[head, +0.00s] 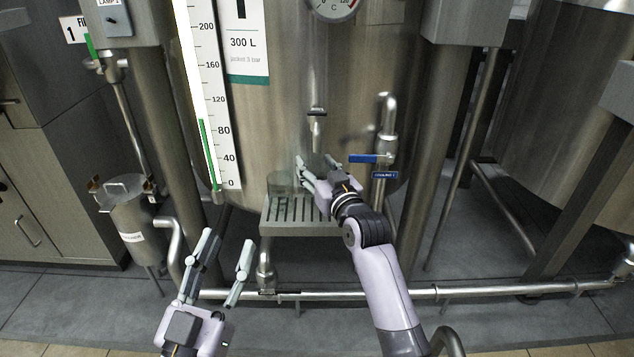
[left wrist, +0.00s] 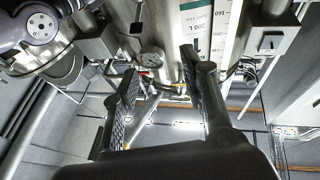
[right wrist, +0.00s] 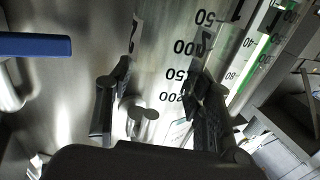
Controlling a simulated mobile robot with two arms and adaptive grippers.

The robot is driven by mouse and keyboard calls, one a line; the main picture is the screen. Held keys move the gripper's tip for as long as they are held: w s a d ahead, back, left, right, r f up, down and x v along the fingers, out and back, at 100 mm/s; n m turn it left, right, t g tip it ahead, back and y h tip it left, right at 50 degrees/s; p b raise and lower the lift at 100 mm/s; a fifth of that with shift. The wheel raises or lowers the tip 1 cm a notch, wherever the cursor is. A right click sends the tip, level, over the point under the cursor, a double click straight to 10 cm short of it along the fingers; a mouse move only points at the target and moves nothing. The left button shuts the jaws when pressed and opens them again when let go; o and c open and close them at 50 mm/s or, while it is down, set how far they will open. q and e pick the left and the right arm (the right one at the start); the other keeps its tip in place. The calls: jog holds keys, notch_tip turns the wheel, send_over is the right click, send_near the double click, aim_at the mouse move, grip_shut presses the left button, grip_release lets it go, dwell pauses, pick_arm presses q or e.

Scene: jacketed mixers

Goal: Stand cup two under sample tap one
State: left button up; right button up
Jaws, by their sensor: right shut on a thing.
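Sample tap one (head: 316,128) points down from the front of the left steel tank, above a slotted drip tray (head: 277,228). My right gripper (head: 316,165) is just below the tap and above the tray. It is shut on a clear cup, cup two (right wrist: 181,75), whose black graduations and dark number show in the right wrist view. My left gripper (head: 228,242) is open and empty, low in front of the tank.
A blue-handled valve (head: 365,158) on a bent pipe stands right of the tap, close to my right gripper. A level gauge (head: 206,110) runs up the tank's left side. A small steel pot (head: 130,215) stands left. A horizontal pipe (head: 440,292) crosses below the tray.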

jog(key=shift+f, duration=0.3)
notch_tip(320, 180, down, 3)
jog(key=shift+r+b, duration=0.1)
jog(key=shift+b, duration=0.75)
pick_arm(q)
jog(key=s+r+t+h, duration=0.1)
jog(key=s+r+t, duration=0.3)
jog(key=r, duration=0.2)
jog(key=shift+s+a+r+t+h, duration=0.15)
jog(key=shift+s+t+h, duration=0.1)
jog(key=shift+t+h, duration=0.05)
pick_arm(e)
jog(key=shift+f, duration=0.2)
jog(key=o, duration=0.8)
jog(key=shift+r, duration=0.2)
